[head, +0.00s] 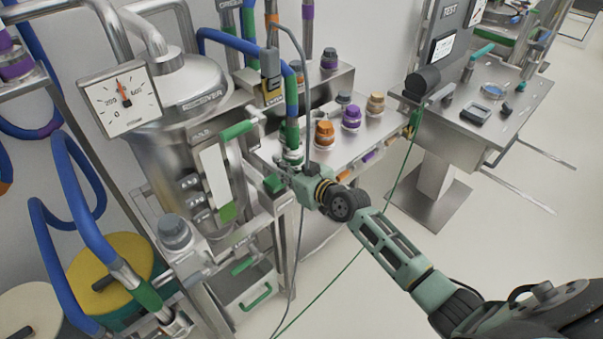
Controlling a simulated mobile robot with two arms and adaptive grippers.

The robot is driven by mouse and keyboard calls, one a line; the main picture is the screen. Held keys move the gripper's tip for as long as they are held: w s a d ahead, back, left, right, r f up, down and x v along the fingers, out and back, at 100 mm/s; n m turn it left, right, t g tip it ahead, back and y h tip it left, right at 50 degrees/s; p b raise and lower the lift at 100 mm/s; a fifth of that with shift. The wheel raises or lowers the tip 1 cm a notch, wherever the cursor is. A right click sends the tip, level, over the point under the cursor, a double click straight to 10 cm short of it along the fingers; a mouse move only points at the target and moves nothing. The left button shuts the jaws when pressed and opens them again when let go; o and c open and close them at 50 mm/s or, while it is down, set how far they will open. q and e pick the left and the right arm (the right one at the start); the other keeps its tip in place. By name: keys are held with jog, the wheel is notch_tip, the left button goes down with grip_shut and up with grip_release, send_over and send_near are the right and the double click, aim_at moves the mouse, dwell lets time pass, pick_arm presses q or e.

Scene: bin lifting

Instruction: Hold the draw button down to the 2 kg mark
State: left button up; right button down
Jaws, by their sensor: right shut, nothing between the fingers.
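My right arm reaches in from the lower right. Its gripper (289,175) is shut and empty, at the left edge of the steel bench beside a small bright green block (274,184). The block may be the draw button. I cannot tell whether the gripper touches or presses it. The steel receiver tank (186,105) stands to the left. On its front is an upright white strip (214,172) with a green lower end; no 2 kg mark is readable. A square dial (120,96) has an orange needle pointing nearly straight up. My left gripper is not in view.
The bench (385,128) carries orange, purple and tan-capped knobs (351,117). The floor at right is clear.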

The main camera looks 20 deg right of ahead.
jog(key=b+v, duration=0.1)
jog(key=v, duration=0.6)
jog(key=shift+s+r, duration=0.2)
jog(key=shift+s, duration=0.05)
jog(key=shift+d, duration=0.15)
